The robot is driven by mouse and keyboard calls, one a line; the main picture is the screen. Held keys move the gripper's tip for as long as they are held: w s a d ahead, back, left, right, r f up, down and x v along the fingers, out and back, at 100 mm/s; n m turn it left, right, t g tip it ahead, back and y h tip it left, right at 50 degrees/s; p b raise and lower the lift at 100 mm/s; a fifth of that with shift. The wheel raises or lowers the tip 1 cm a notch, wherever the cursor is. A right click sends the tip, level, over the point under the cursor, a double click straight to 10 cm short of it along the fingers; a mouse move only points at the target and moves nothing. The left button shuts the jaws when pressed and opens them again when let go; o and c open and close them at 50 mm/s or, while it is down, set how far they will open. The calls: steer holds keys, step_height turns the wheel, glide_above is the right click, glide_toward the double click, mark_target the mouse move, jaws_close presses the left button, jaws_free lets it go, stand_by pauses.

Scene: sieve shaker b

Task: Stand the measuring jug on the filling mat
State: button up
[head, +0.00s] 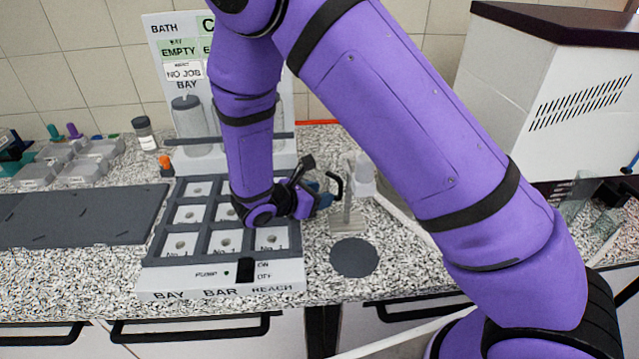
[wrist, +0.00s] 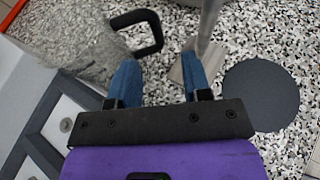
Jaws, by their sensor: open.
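The measuring jug (wrist: 75,42) is a clear, see-through vessel with a black loop handle, at the upper left of the wrist view. In the head view its dark handle (head: 338,184) shows just beyond my gripper; its body is hard to make out there. My gripper (wrist: 157,68) is open, its two blue fingers apart with nothing between them, close to the handle but not closed on it. In the head view my gripper (head: 325,197) is low over the counter. The filling mat (head: 355,257) is a bare dark grey disc, also at the right in the wrist view (wrist: 262,95).
A metal post on a small base plate (head: 348,222) stands between my gripper and the mat. A grey rack with white square bays (head: 185,214) is left of my gripper. A white cabinet (head: 520,95) stands at the back right.

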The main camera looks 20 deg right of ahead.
steer(key=shift+a+f+x, duration=0.1)
steer(key=shift+f+x, duration=0.05)
steer(key=shift+x, duration=1.15)
steer(key=shift+a+f+x, duration=0.1)
steer(key=shift+f+x, duration=0.05)
steer(key=shift+x, duration=1.15)
steer(key=shift+f+x, duration=0.15)
steer(key=shift+x, duration=1.15)
steer(key=shift+r, duration=0.1)
jaws_close()
